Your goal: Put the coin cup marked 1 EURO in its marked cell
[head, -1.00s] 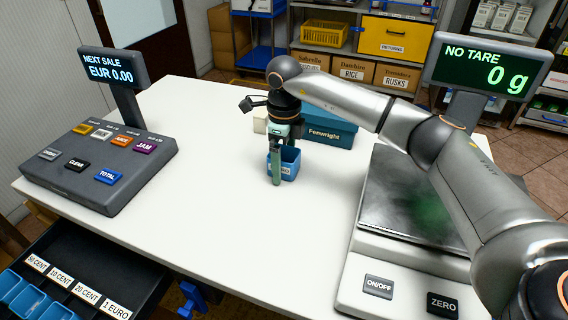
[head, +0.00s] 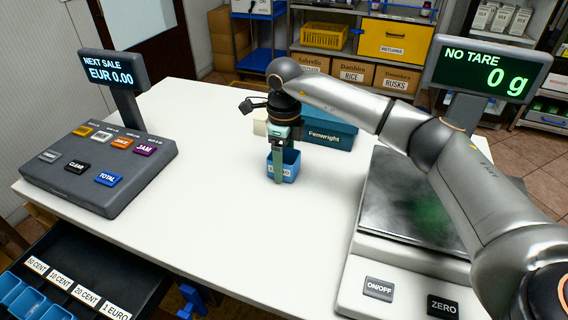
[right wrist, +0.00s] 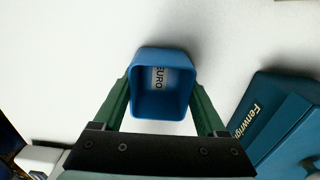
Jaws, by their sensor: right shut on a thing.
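The blue coin cup (head: 291,166) stands at the middle of the white counter. In the right wrist view the cup (right wrist: 163,112) is an open blue box with a label inside that reads EURO; the digit is hard to read. My right gripper (head: 279,172) points down with its green fingers on two sides of the cup and is shut on it. In the head view a finger hides part of the cup's label. The open cash drawer (head: 140,270) is at the bottom left, with cell labels including 1 EURO (head: 116,311). My left gripper is not in view.
A till keypad (head: 100,172) with a display stands on the left. A scale (head: 410,205) reading 0 g is on the right. A teal Fenwright box (head: 325,132) sits just behind the cup. The counter between cup and drawer is clear.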

